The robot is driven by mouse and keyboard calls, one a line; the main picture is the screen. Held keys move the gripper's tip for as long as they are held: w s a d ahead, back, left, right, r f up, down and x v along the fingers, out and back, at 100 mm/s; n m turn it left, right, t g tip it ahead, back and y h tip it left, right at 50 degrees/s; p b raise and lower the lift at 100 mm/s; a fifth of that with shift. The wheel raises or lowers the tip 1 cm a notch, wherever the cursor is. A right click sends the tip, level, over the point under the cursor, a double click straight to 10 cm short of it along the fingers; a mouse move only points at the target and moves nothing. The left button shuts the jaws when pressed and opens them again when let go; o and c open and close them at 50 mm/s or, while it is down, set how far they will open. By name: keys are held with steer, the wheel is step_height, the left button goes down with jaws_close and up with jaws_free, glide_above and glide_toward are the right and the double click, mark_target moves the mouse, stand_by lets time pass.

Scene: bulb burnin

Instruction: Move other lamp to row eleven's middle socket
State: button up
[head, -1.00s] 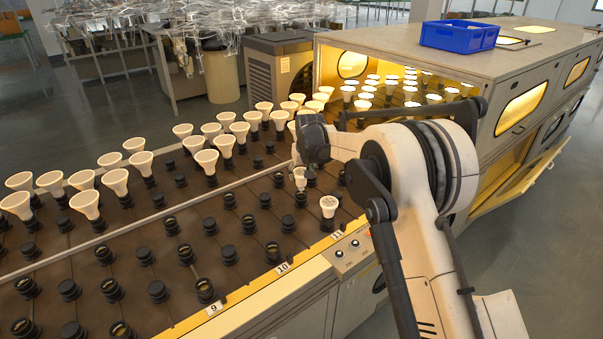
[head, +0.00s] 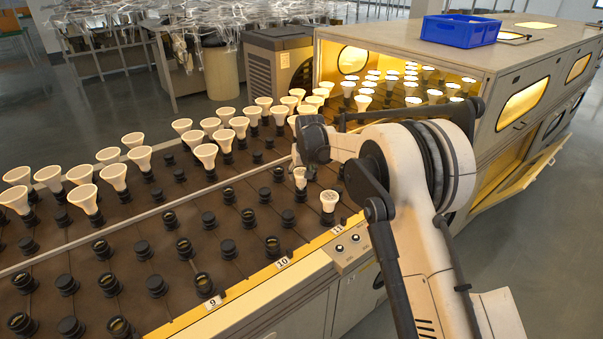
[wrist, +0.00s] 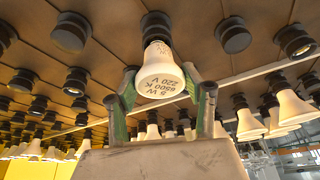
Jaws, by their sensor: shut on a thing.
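A white lamp (wrist: 161,72) with printed wattage on its face sits between the green-padded fingers of my gripper (wrist: 160,85), which are shut on it. In the wrist view its narrow end meets a dark socket (wrist: 155,22); I cannot tell whether it is fully seated. In the head view the held lamp (head: 300,176) is upright, just behind another white lamp (head: 328,199) that stands in the front socket beside the row 11 label (head: 337,230). The held lamp appears over the middle socket of that row, whose top is hidden. My arm hides most of the fingers in the head view.
Empty black sockets (head: 228,248) fill the near brown board. Many white lamps (head: 205,153) stand beyond the divider rail. A lit oven-like cabinet (head: 470,70) with lamps inside and a blue bin (head: 460,30) on top stands to the right.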

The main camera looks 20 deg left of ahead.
steer(key=shift+f, duration=0.4)
steer(key=o, duration=1.2)
steer(key=shift+r, duration=0.1)
steer(key=v, duration=1.2)
